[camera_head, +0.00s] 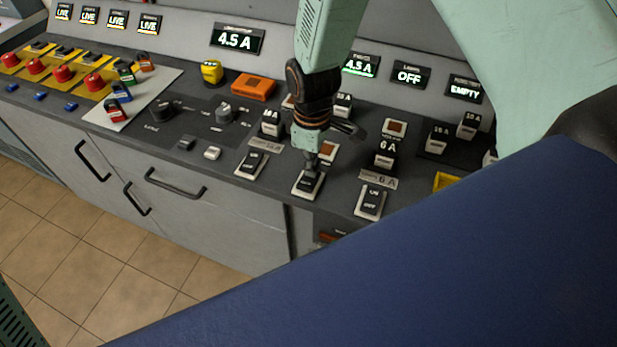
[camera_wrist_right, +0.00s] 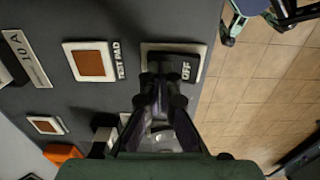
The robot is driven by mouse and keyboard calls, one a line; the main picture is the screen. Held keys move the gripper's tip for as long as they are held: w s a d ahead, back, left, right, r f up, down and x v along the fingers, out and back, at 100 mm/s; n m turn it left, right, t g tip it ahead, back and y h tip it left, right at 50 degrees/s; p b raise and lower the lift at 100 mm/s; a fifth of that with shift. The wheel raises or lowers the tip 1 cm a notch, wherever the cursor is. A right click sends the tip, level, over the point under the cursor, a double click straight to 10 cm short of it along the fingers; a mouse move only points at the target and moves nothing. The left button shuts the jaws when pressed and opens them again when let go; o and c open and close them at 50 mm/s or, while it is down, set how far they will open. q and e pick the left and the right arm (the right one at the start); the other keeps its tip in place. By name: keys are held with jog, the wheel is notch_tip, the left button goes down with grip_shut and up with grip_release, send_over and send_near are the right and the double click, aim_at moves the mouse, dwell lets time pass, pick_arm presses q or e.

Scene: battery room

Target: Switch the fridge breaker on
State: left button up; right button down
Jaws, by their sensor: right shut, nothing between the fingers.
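My right gripper (camera_head: 311,170) comes down from above, shut and empty. Its tips are at a black rocker breaker (camera_head: 307,186) in a white frame, on the front part of the sloped console. In the right wrist view the closed fingers (camera_wrist_right: 163,85) overlap this rocker (camera_wrist_right: 186,52), and its OFF marking shows beside them. The fingers hide the other end of the rocker, so I cannot tell its position or whether they touch. Similar rockers stand to its left (camera_head: 252,164) and right (camera_head: 370,202). No readable label names the fridge. My left gripper is not in view.
A brown test pad (camera_wrist_right: 90,62) sits beside the rocker. Displays at the back read 4.5 A (camera_head: 236,39), OFF (camera_head: 410,75) and EMPTY (camera_head: 466,91). Knobs (camera_head: 163,109), an orange block (camera_head: 254,87) and red buttons (camera_head: 63,74) lie left.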

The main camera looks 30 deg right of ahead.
jog(key=shift+r, duration=0.15)
jog(key=shift+w+r+p, duration=0.1)
jog(key=shift+r+p, duration=0.75)
jog(key=shift+p, duration=0.1)
notch_tip(320, 180, up, 5)
jog(key=p, duration=0.5)
jog(key=shift+r, duration=0.1)
